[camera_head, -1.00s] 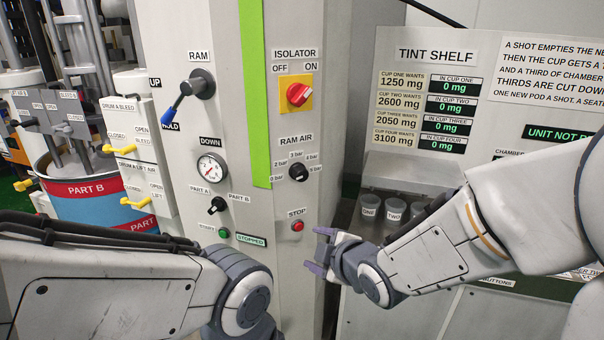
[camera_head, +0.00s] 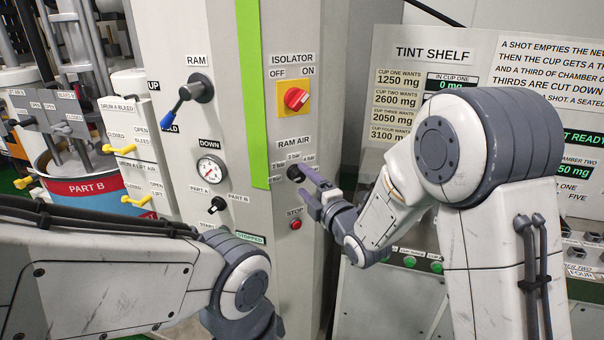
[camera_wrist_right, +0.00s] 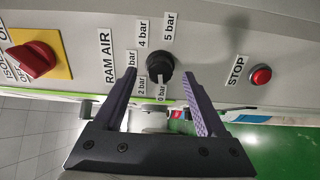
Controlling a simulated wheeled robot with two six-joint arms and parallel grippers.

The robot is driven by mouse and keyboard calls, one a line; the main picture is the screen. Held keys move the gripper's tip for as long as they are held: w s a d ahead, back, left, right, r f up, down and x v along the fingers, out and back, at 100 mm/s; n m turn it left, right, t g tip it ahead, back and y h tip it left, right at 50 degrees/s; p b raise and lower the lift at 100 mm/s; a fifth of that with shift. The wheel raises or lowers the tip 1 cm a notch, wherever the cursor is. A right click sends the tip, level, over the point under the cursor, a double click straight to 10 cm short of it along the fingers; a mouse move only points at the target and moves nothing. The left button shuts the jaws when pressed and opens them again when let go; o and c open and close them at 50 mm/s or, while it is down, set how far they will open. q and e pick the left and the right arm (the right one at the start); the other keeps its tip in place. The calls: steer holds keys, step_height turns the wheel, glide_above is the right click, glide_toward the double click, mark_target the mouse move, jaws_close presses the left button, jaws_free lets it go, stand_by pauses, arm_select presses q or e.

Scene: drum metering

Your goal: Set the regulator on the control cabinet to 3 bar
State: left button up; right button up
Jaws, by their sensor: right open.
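The regulator is a black round knob (camera_head: 294,172) under the RAM AIR label on the grey control cabinet (camera_head: 222,120). In the right wrist view the knob (camera_wrist_right: 160,68) sits among bar labels, with a pale mark on its lower side; its exact setting is hard to read. My right gripper (camera_head: 306,184) is open at the knob's right in the head view. In the wrist view its two purple fingers (camera_wrist_right: 158,76) stand on either side of the knob, apart from it as far as I can tell. My left arm shows at lower left, but its gripper is not visible.
The red isolator switch (camera_head: 296,98) is above the knob and the red STOP button (camera_head: 295,224) below it. A pressure gauge (camera_head: 211,169) and a blue-tipped RAM lever (camera_head: 192,95) are to the left. The tint shelf panel (camera_head: 437,52) stands at right.

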steer(key=shift+x, duration=1.05)
steer(key=shift+c, duration=0.3)
